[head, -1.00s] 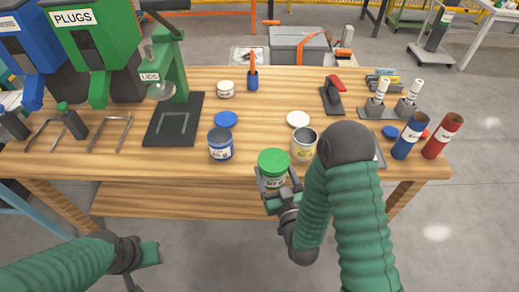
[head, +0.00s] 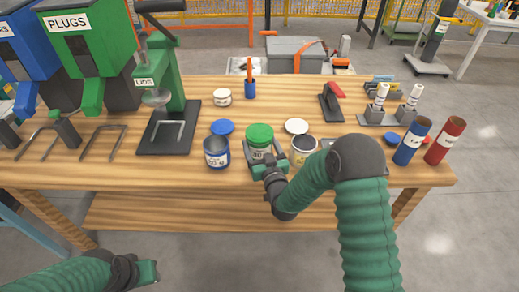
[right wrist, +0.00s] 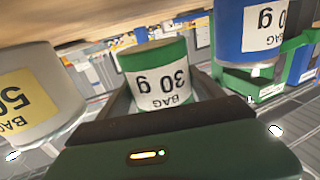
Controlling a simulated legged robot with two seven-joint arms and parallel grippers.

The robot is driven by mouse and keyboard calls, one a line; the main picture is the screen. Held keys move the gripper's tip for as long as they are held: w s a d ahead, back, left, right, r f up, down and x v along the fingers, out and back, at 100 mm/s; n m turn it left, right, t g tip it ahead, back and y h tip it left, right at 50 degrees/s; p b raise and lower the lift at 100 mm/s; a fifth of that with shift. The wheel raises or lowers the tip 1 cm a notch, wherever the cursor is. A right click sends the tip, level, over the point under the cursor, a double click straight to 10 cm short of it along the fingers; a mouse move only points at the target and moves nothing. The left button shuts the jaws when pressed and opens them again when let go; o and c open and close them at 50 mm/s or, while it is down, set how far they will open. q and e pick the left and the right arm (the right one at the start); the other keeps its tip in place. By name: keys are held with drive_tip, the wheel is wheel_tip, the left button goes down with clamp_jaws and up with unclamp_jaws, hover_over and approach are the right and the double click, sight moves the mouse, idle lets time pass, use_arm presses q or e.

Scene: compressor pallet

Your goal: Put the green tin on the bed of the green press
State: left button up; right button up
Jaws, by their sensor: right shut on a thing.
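The green-lidded tin (head: 260,131) with a white "30 g" label is between the fingers of my right gripper (head: 264,164). In the right wrist view the tin (right wrist: 158,75) sits between the two fingers and appears upside down. In the head view it is between the blue tin and the pale tin; I cannot tell whether it touches the table. The green press (head: 172,80), marked LIDS, stands to the left. Its dark bed (head: 155,146) bears a grey U-shaped outline and looks empty. My left gripper (head: 148,272) is low at the left, in front of the table; its jaws are unclear.
An open blue tin (head: 217,157) stands left of the held tin, towards the press. An open pale tin (head: 303,160) stands close on the right. A blue lid (head: 222,127) and a white lid (head: 296,126) lie behind. The wooden table (head: 240,185) is bare along its front.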

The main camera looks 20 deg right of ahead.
drive_tip(key=shift+w, duration=0.45)
drive_tip(key=shift+f, duration=1.6)
drive_tip(key=shift+f+b, duration=0.2)
drive_tip(key=shift+b, duration=0.2)
drive_tip(key=o, duration=1.6)
drive_tip(key=shift+c, duration=0.2)
drive_tip(key=shift+s, duration=0.1)
